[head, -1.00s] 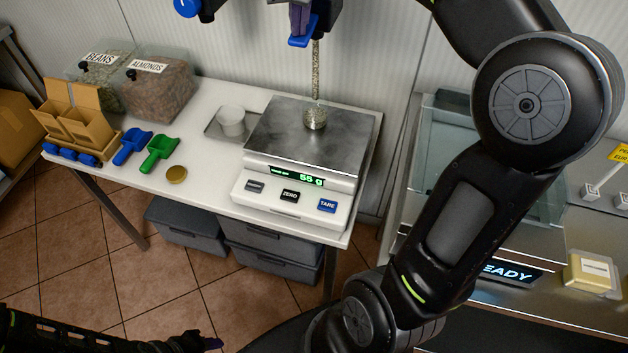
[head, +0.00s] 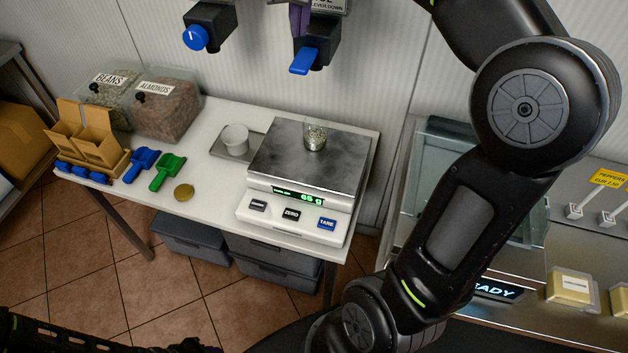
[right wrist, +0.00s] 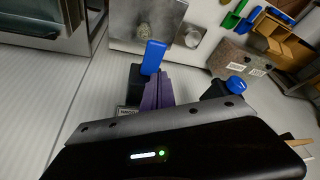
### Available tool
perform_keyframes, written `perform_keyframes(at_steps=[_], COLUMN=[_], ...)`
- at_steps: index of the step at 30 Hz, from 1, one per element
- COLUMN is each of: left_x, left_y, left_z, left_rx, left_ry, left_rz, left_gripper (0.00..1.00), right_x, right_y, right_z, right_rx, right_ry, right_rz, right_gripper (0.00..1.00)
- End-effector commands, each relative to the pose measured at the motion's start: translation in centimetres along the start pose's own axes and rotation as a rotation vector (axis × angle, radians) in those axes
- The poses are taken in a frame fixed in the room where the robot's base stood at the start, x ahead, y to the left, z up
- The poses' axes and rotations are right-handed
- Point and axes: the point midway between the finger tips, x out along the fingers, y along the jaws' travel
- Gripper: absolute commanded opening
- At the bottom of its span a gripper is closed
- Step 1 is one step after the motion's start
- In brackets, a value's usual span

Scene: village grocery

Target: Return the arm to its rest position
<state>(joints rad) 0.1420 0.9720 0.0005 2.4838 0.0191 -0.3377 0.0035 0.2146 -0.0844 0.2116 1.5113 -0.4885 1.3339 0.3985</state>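My right arm crosses the right side of the head view, and its forearm leaves the top edge. The purple fingers of my right gripper (head: 297,18) show at the top, beside a dispenser with a blue lever (head: 303,61). In the right wrist view the fingers (right wrist: 158,92) look closed together, close to the blue lever (right wrist: 153,56); I cannot tell whether they touch. Nothing shows held. Only a dark bit of my left gripper (head: 190,347) shows at the bottom edge, too little to judge its fingers.
Below the dispenser a scale (head: 345,176) reads 65 g and bears a clear cup of grains (head: 315,137). A second dispenser has a blue knob (head: 195,38). Scoops (head: 166,172), bins (head: 168,108) and boxes stand left. A glass case (head: 433,180) stands right, near my arm.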

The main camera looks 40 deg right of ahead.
Motion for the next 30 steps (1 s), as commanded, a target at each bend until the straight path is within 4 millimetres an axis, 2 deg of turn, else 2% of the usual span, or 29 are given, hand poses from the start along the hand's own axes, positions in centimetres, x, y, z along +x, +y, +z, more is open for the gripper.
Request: perform_keyframes(at_steps=[13,17,20,22,23,25,28,30], left_x=[0.1,0.1,0.1,0.1,0.2,0.3,0.6,0.8], left_y=[-0.1,-0.1,0.0,0.0,0.0,0.0,-0.1,-0.1], left_z=[0.0,-0.1,-0.1,-0.1,-0.1,-0.1,-0.2,-0.2], left_rx=[0.0,0.0,0.0,0.001,0.001,0.002,0.003,0.003], left_ry=[0.001,0.002,0.003,0.004,0.005,0.006,0.008,0.009], left_rz=[0.0,0.0,0.0,0.001,0.001,0.002,0.003,0.004], left_gripper=[0.36,0.36,0.36,0.36,0.36,0.36,0.36,0.36], right_x=[0.1,0.1,0.7,2.5,4.0,8.3,15.0,19.6], right_y=[0.0,-0.9,-2.9,-5.2,-6.5,-9.8,-14.2,-16.7], right_z=[0.0,-1.6,-3.3,-4.2,-4.3,-3.8,-1.4,1.3], right_rx=[-0.007,-0.034,-0.075,-0.113,-0.132,-0.171,-0.202,-0.209], right_ry=[0.003,0.068,0.156,0.216,0.231,0.251,0.246,0.228], right_rz=[-0.001,-0.035,-0.1,-0.162,-0.192,-0.265,-0.356,-0.407], right_gripper=[0.0,0.0,0.0,0.0,0.0,0.0,0.0,0.0])
